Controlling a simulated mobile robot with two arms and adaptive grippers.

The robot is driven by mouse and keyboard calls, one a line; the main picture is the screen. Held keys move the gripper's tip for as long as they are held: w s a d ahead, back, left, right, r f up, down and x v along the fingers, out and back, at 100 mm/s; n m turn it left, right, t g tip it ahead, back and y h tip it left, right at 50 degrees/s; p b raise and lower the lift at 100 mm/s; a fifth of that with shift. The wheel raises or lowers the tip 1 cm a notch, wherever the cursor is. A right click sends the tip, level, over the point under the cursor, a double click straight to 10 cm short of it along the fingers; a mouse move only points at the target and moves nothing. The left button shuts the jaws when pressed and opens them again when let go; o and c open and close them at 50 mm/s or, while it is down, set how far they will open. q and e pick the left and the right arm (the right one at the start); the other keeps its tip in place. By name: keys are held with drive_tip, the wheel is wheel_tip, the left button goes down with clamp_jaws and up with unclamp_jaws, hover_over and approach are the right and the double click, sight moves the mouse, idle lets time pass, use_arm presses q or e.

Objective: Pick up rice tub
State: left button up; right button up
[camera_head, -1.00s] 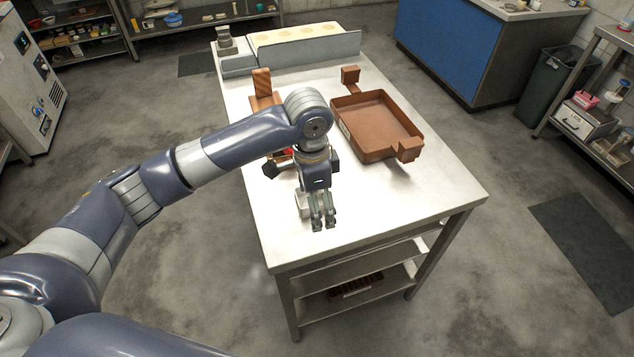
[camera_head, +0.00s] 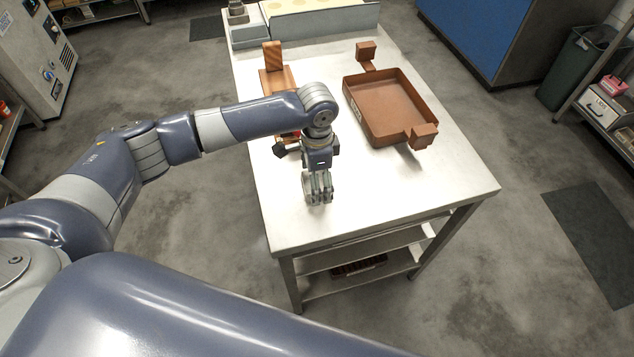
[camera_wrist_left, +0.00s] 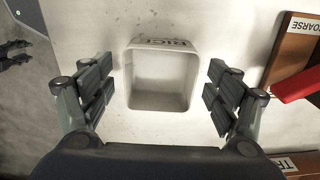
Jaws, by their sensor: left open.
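The rice tub (camera_wrist_left: 160,80) is a small open white square tub with a dark-lettered label on its rim side. In the left wrist view it stands on the metal table between the two fingers of my left gripper (camera_wrist_left: 162,100). The gripper is open, with a gap visible between the tub and each finger. In the head view my left gripper (camera_head: 319,190) points down over the near part of the table (camera_head: 425,185). The tub is hidden behind the gripper there. My right gripper is not in view.
A brown tray with block handles (camera_head: 385,105) stands to the right on the table. A brown wooden item (camera_head: 275,75) stands behind my arm. In the wrist view a board labelled COARSE (camera_wrist_left: 295,45) and a red piece (camera_wrist_left: 298,84) lie right of the tub. The table's near right corner is clear.

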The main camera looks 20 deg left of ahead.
use_arm(q)
drive_tip(key=shift+f, duration=0.65)
drive_tip(key=shift+d+f, duration=0.1)
drive_tip(key=shift+c, duration=1.4)
drive_tip(key=c, duration=0.7)
drive_tip(key=shift+r, duration=0.45)
wheel_tip(320, 180, up, 3)
drive_tip(key=shift+w+f+b, duration=0.1)
drive_tip(key=shift+f+b, duration=0.1)
drive_tip(key=shift+b, duration=0.4)
drive_tip(key=s+d+r+b, duration=0.1)
drive_tip(key=s, duration=1.5)
drive_tip(key=shift+r+b, duration=0.35)
drive_tip(key=shift+b, duration=0.05)
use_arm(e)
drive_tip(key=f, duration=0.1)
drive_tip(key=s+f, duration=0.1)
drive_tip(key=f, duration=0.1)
